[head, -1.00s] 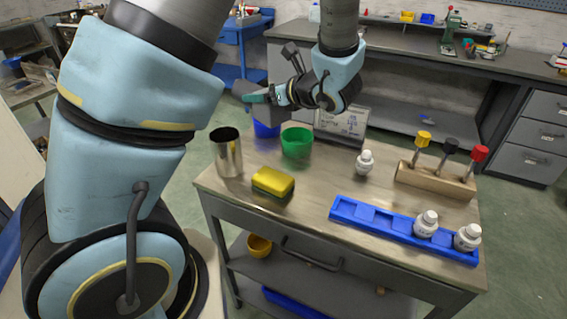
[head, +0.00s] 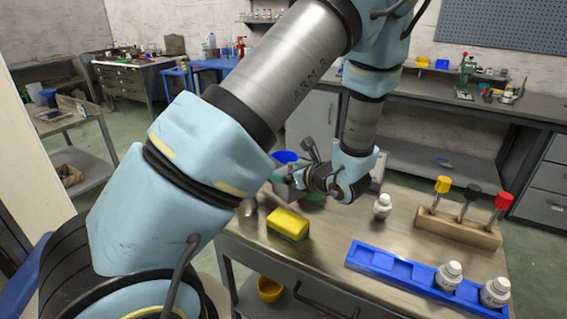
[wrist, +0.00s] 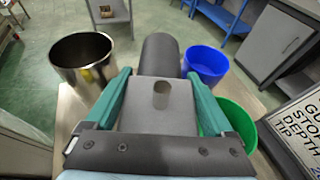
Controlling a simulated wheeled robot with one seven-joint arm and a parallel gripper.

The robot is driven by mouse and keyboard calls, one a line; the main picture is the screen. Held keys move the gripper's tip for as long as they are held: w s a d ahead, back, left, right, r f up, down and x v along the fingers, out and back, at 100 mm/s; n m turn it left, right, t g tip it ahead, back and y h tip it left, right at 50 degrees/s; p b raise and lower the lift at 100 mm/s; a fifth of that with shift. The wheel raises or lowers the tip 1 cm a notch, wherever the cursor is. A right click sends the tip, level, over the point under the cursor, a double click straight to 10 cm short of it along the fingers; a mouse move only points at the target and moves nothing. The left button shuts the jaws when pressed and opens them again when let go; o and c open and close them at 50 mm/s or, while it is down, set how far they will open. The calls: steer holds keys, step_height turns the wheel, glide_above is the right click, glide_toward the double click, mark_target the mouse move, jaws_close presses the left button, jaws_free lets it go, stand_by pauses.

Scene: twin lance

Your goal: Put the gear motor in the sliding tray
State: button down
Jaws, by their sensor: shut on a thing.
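My gripper (wrist: 160,90) has teal fingers shut on the gear motor, a grey block (wrist: 158,112) with a dark cylinder (wrist: 160,55) pointing away from me. In the head view my gripper (head: 292,182) is over the far left part of the cart top, close to the bowls, and the gear motor is hard to make out there. In the wrist view it is between a metal cup (wrist: 72,72) on the left and the blue and green bowls on the right. I cannot pick out the sliding tray for sure; a drawer with a handle (head: 325,305) is at the cart's front.
A blue bowl (wrist: 206,66) and a green bowl (wrist: 238,118) stand close by. A yellow sponge (head: 289,223), white bottle (head: 382,206), wooden tool block (head: 458,228) and blue slotted holder (head: 400,272) with two bottles are on the cart. A sign (wrist: 300,115) stands right of the gripper.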

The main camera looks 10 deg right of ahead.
steer(key=shift+f+p, duration=0.55)
steer(key=shift+f, duration=1.45)
steer(key=shift+f, duration=0.2)
jaws_free()
